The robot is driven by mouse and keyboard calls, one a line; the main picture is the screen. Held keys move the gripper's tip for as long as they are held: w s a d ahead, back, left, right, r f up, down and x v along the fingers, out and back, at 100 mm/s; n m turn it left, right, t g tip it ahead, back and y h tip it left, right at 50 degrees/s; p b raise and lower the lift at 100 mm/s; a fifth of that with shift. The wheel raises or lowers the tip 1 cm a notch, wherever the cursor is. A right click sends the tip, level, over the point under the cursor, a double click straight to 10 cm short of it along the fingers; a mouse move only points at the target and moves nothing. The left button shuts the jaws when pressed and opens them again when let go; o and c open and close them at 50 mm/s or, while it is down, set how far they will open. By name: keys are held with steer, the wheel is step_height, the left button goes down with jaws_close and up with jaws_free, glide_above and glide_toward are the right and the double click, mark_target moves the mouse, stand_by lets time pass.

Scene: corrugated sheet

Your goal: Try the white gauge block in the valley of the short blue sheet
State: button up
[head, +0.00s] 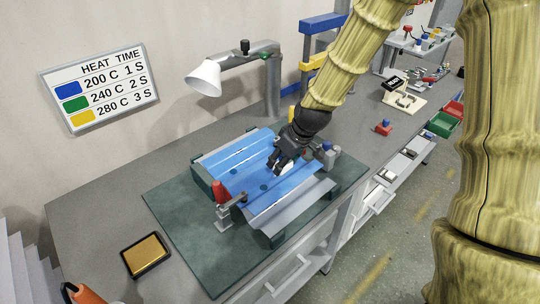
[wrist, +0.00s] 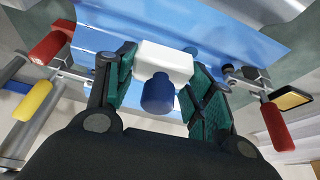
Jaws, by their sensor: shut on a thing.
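My gripper (head: 279,165) is over the right part of the blue sheet (head: 240,155) in the head view. In the wrist view, its green-padded fingers (wrist: 161,70) are shut on the white gauge block (wrist: 176,62), one on each side. The block has a dark blue round knob (wrist: 158,96) facing the camera. In the head view only a little of the white block (head: 286,169) shows by the fingers. The blue sheet (wrist: 225,30) lies beyond the block in the wrist view. I cannot tell whether the block touches the valley.
A lamp (head: 205,78) hangs behind. A yellow pad (head: 146,255) lies front left.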

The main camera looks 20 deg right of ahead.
steer(key=shift+s+d, duration=0.35)
steer(key=shift+s, duration=0.55)
steer(key=shift+s+d+r, duration=0.1)
steer(key=shift+s+r, duration=0.1)
steer(key=shift+r, duration=0.05)
steer(key=p, duration=0.2)
steer(key=shift+w+r+p, duration=0.35)
steer(key=shift+w+r, duration=0.05)
steer(key=w+p, duration=0.1)
steer(key=p, duration=0.1)
steer(key=w+a+r+p, duration=0.1)
steer(key=p, duration=0.1)
steer(key=shift+a, duration=0.15)
steer(key=shift+w+a+f+m+p, duration=0.15)
steer(key=shift+w+a+p, duration=0.3)
steer(key=shift+p, duration=0.45)
steer(key=shift+w+a+m+p, duration=0.15)
steer(key=shift+w+a+p, duration=0.25)
steer(key=shift+p, duration=0.45)
steer(key=shift+w+d, duration=0.1)
steer(key=shift+f+b, duration=2.35)
steer(key=shift+f, duration=1.95)
steer(key=shift+f, duration=0.2)
